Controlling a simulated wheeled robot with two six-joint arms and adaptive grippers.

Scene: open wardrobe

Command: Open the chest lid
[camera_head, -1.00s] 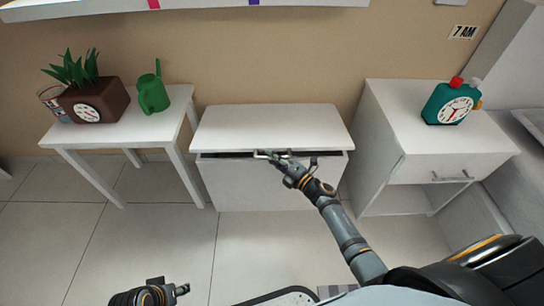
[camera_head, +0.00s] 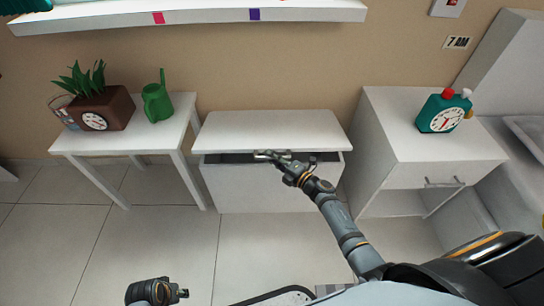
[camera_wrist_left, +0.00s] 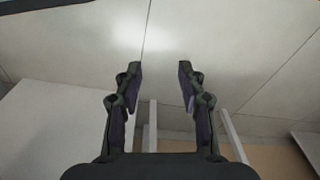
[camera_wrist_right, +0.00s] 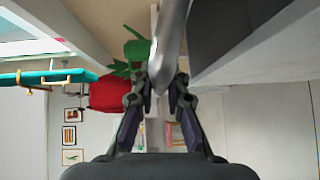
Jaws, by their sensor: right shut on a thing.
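The white chest (camera_head: 250,190) stands against the wall in the head view. Its lid (camera_head: 265,131) is raised a little, with a dark gap under its front edge. My right gripper (camera_head: 272,157) is at the front edge of the lid, shut on the lid's metal handle. In the right wrist view the handle (camera_wrist_right: 168,45) runs between the fingers (camera_wrist_right: 160,95). My left gripper (camera_head: 180,293) is low at the front, away from the chest. In the left wrist view its fingers (camera_wrist_left: 158,90) are apart with nothing between them.
A white side table (camera_head: 150,138) with a plant pot (camera_head: 110,112) and a green watering can (camera_head: 156,102) stands left of the chest. A white cabinet (camera_head: 410,120) with a teal clock (camera_head: 440,115) stands close on the right. A shelf (camera_head: 190,18) hangs above. The floor in front is clear.

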